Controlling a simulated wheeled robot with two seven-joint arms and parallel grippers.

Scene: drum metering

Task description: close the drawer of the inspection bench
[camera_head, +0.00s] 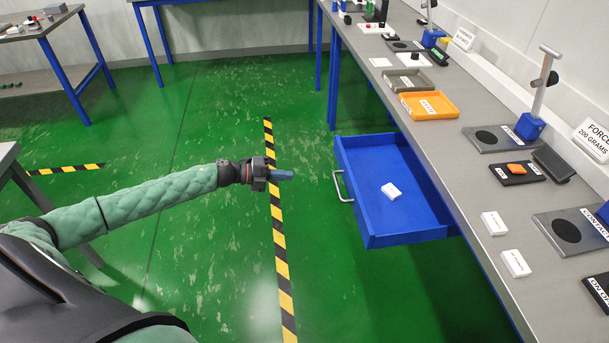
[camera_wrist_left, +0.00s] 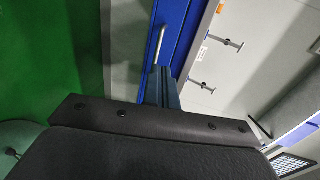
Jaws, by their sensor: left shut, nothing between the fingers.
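The blue drawer (camera_head: 405,213) of the inspection bench (camera_head: 455,157) is pulled out, with a small white labelled block (camera_head: 391,191) inside it. Its silver handle (camera_head: 341,186) is on the drawer's left-facing front. My left gripper (camera_head: 291,175) is shut and empty, to the left of the handle with a gap between them in the head view. In the left wrist view the shut fingers (camera_wrist_left: 162,86) point toward the blue drawer front (camera_wrist_left: 183,35), with the handle (camera_wrist_left: 159,45) just beyond their tips. My right gripper is not in view.
The bench top holds an orange tray (camera_head: 452,104), a grey tray (camera_head: 397,84), white blocks (camera_head: 515,263) and stands with dark discs (camera_head: 490,139). Yellow-black tape (camera_head: 280,241) crosses the open green floor. Other tables stand at the left and back.

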